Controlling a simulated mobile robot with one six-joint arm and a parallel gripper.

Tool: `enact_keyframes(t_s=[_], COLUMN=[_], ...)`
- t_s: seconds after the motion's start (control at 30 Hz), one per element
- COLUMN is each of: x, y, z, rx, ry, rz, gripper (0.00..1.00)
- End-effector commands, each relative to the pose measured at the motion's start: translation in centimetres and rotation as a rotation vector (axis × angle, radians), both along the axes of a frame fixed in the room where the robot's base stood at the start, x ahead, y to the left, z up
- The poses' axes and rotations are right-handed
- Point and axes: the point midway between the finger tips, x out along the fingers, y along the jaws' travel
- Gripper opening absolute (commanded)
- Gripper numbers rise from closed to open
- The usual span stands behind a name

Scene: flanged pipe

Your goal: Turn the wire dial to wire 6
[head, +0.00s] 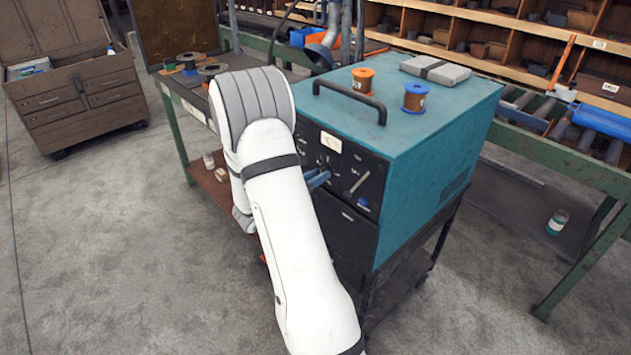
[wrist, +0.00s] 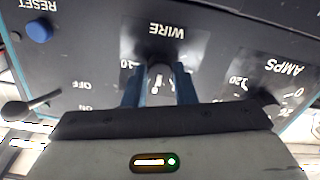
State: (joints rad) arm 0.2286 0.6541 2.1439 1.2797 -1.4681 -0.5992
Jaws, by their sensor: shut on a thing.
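The wire dial (wrist: 160,76) is a dark knob on the black front panel, below the upside-down WIRE label (wrist: 167,30) in the wrist view. My gripper (wrist: 161,80) has its two blue fingers on either side of the dial and is shut on it. A scale number 10 shows left of the fingers. The other numbers and the dial's pointer position are hidden or too small to read. In the head view, my gripper (head: 318,179) reaches the front panel of the teal machine (head: 445,130), and its fingers and my arm cover the dial.
The AMPS dial (wrist: 268,100) is right of my gripper in the wrist view. An ON/OFF lever (wrist: 38,103) and a blue RESET button (wrist: 39,31) are at left. An orange spool (head: 363,80) and a blue spool (head: 414,98) stand on the machine near its handle (head: 350,97).

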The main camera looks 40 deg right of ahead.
Motion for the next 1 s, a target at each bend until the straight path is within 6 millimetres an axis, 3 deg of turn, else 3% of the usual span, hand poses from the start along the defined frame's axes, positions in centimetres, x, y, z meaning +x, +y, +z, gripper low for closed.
enact_keyframes(t_s=[0.4, 0.43, 0.6, 0.7, 1.0], x=[0.04, 0.04, 0.03, 0.02, 0.02], y=[-0.07, -0.07, -0.04, -0.03, 0.53], z=[0.17, 0.18, 0.13, 0.1, 0.01], rx=[-0.001, -0.001, 0.0, -0.001, 0.0], ry=[-0.011, -0.011, -0.01, -0.009, -0.009], rz=[0.0, 0.0, -0.001, -0.001, 0.001], gripper=[0.02, 0.25, 0.39, 0.46, 0.46])
